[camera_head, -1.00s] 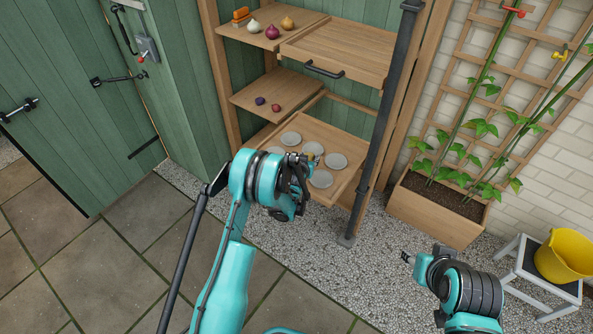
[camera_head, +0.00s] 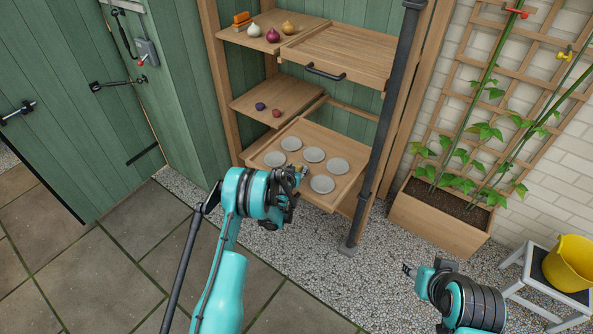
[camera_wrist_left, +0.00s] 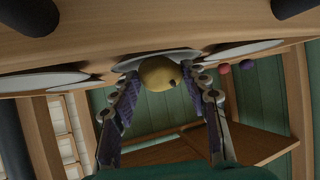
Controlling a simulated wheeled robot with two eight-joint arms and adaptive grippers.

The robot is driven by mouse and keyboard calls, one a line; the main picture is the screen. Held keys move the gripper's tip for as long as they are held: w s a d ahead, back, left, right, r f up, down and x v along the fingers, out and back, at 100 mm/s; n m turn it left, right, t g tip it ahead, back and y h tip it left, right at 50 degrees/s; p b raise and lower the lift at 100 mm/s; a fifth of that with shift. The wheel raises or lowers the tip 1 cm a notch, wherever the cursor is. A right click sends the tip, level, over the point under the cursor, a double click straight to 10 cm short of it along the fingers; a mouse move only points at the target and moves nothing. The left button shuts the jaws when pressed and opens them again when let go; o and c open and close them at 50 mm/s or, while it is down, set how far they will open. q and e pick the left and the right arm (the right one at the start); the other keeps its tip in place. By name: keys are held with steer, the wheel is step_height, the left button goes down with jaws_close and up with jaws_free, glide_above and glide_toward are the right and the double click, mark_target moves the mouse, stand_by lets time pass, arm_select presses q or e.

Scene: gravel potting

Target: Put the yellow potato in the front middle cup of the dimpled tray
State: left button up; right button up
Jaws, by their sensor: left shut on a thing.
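The yellow potato (camera_wrist_left: 158,73) is between the two fingers of my left gripper (camera_wrist_left: 164,80), which is shut on it. In the head view the left gripper (camera_head: 301,172) is at the front edge of the dimpled tray (camera_head: 341,198), with the potato (camera_head: 299,169) small and partly hidden. The front middle cup (camera_wrist_left: 150,58) shows as a pale rim right behind the potato in the wrist view; the gripper hides it in the head view. I cannot tell whether the potato touches the cup. My right gripper (camera_head: 408,270) is away over the gravel, small.
Several pale cups, such as the front right one (camera_head: 322,184), look empty. A purple item (camera_head: 260,106) and a red item (camera_head: 277,113) lie on the middle shelf (camera_head: 250,99). A dark post (camera_head: 379,140) stands right of the tray. Onions (camera_head: 273,35) sit on the upper shelf.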

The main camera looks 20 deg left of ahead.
arm_select(q)
steer(key=o, duration=0.9)
steer(key=shift+f, duration=0.1)
